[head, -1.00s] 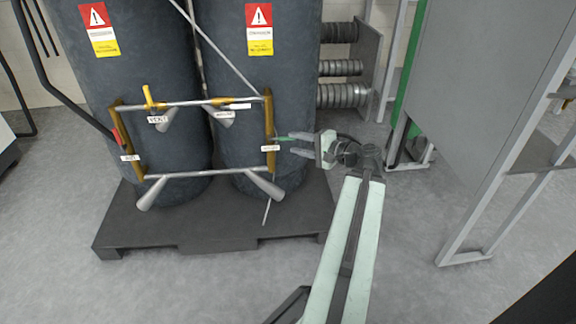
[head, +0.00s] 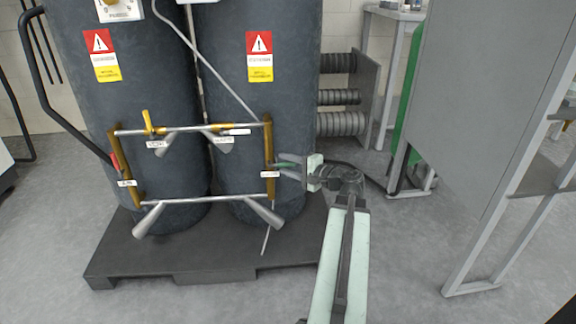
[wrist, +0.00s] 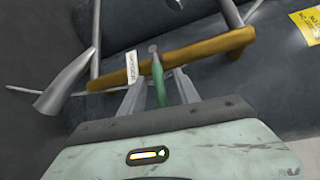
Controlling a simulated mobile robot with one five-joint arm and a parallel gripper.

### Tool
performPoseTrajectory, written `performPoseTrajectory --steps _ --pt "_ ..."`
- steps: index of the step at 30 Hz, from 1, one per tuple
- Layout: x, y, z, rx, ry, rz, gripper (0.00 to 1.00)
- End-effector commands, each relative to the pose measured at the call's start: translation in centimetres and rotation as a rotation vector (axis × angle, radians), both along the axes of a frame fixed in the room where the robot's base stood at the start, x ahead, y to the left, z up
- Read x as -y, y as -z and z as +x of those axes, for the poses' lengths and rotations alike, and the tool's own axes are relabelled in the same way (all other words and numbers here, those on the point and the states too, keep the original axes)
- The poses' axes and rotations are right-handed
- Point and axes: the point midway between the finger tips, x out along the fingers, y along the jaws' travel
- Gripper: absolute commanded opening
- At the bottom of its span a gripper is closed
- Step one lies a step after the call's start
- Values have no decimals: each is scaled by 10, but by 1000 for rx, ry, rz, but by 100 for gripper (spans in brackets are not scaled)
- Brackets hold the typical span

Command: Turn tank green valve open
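The green valve (head: 284,165) sits on the right brass upright of the pipe frame, in front of the right dark tank (head: 262,105). Its handle points right, toward my gripper (head: 281,165). In the wrist view the green handle (wrist: 158,88) lies between the two grey fingers of my gripper (wrist: 156,84). Gaps show on both sides, so the fingers are open around it and do not seem to press on it. A small white label (wrist: 131,68) is beside the handle.
A yellow valve (head: 148,122) is on the upper bar and a red one (head: 115,162) is on the left upright. The tanks stand on a dark pallet (head: 215,262). A grey cabinet (head: 485,95) and metal frame stand to the right. Open floor lies in front.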

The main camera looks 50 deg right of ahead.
Motion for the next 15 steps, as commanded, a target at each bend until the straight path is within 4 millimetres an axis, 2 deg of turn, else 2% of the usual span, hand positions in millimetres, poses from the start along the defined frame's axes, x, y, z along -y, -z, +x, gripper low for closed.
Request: performPoseTrajectory --steps 2,5,6,15 --pt "0 0 0 0 0 0 38" --pt "0 0 0 0 0 0 13" --pt "0 0 0 0 0 0 2" --pt "0 0 0 -1 -1 0 0"
